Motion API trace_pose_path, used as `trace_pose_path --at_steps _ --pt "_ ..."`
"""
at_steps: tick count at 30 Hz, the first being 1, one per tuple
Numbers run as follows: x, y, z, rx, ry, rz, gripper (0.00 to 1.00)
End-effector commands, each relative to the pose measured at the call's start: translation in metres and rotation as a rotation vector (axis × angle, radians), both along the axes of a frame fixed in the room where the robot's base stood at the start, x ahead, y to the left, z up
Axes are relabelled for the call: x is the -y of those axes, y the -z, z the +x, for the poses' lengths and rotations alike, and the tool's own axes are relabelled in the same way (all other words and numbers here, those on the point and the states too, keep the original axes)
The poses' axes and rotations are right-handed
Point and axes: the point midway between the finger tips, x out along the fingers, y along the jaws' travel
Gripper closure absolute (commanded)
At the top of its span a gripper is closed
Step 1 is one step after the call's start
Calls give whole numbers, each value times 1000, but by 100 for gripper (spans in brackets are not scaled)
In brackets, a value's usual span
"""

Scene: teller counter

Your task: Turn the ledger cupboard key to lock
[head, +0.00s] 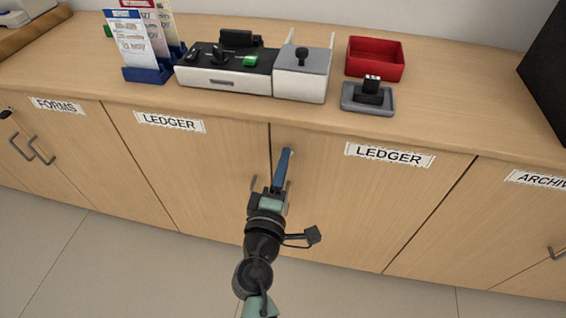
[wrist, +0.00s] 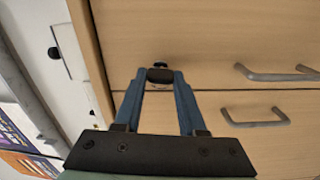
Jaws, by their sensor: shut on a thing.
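The ledger cupboard has two wooden doors, the left door (head: 190,170) and the right door (head: 350,220), each under a LEDGER label. Both doors look closed, with a thin dark seam between them. My gripper (head: 289,153) reaches up to the top of the right door, just right of the seam. In the wrist view its two blue fingers (wrist: 163,76) are shut on the dark key (wrist: 160,75) at the door face. A small dark round part (wrist: 160,65) shows just beyond the fingertips. The fingers hide most of the key in the head view, and its turn angle is unclear.
Door handles (wrist: 270,75) stick out near my gripper. The counter above holds a stamp pad (head: 352,105), a red tray (head: 360,58), a grey-topped box (head: 300,84) and a leaflet stand (head: 150,73). FORMS and ARCHIVE cupboards flank the ledger one.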

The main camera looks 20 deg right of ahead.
Motion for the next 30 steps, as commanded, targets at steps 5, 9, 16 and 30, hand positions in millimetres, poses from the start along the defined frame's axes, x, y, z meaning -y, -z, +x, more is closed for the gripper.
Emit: trace_pose_path --at_steps 5,9,16,30 --pt "0 0 0 -41 -1 -61 100" --pt "0 0 0 -59 -1 -87 100" --pt "0 0 0 -69 -1 -102 100" --pt "0 0 0 -68 -1 -100 30"
